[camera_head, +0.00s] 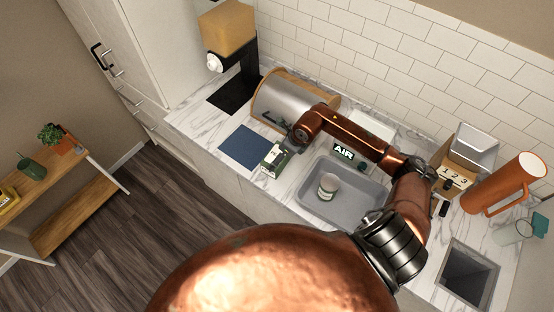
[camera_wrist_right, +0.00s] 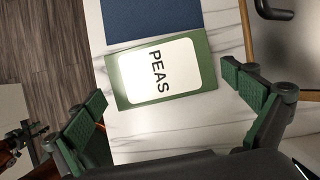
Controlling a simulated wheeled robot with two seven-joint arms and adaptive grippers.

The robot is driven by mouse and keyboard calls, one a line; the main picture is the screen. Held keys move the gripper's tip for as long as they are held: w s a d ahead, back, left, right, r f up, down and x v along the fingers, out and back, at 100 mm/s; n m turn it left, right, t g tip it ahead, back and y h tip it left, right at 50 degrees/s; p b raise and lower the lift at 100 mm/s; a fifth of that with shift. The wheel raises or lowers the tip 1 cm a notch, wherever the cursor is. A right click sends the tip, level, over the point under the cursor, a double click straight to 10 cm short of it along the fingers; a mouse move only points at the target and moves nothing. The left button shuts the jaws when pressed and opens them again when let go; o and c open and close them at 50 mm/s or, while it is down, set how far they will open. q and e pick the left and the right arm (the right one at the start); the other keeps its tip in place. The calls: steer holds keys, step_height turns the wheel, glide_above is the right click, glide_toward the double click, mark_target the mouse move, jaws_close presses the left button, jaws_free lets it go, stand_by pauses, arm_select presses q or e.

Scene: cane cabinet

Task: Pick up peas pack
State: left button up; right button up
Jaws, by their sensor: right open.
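The peas pack (camera_wrist_right: 154,72) is a green box with a white label reading PEAS. In the right wrist view it lies on the marble counter, ahead of and between the fingers of my right gripper (camera_wrist_right: 170,118). The fingers are apart and do not touch it. In the head view the peas pack (camera_head: 272,160) shows at the counter's front edge, partly hidden by my right gripper (camera_head: 284,150), which is close above it. My left gripper is not in view.
A blue mat (camera_head: 245,147) lies beside the pack. A bread box (camera_head: 285,100) stands behind. A grey tray (camera_head: 306,196) holding a cup (camera_head: 328,186) is to the right, with an AIR sign (camera_head: 344,153) behind. The counter's front edge is close to the pack.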

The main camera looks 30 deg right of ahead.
steer(key=p+x, duration=0.1)
steer(key=x, duration=0.3)
steer(key=shift+s+f, duration=0.15)
steer(key=shift+f, duration=0.15)
steer(key=shift+w+f+p, duration=0.2)
steer(key=shift+f+p, duration=0.1)
steer(key=shift+f, duration=0.1)
steer(key=c, duration=1.1)
steer(key=shift+r, duration=0.1)
steer(key=shift+c, duration=0.6)
steer(key=shift+r, duration=0.1)
